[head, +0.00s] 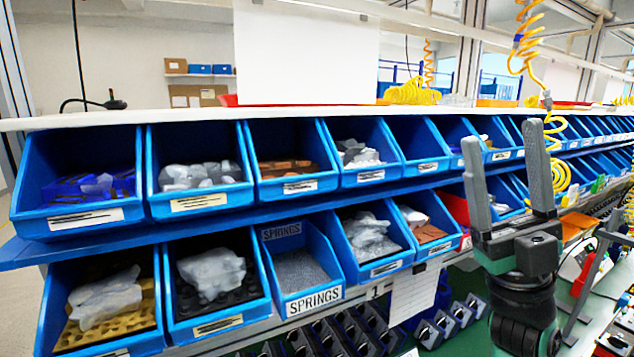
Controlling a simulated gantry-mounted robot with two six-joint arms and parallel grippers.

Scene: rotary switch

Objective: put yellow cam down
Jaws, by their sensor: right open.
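My right gripper (503,135) is at the right of the head view with its fingers pointing up. Its fingers are wide apart and I see nothing held between them. Yellow parts (75,337) lie in the lower-left blue bin (150,335), partly covered by a clear plastic bag. I cannot tell whether these are yellow cams. No single yellow cam shows clearly elsewhere. My left gripper is out of view.
Two rows of blue bins run along the rack; one bin of springs (300,270) is labelled SPRINGS (314,302). Dark parts stand in rows below (440,325). A coiled yellow hose (558,140) hangs behind my right gripper. A green surface (470,337) lies at lower right.

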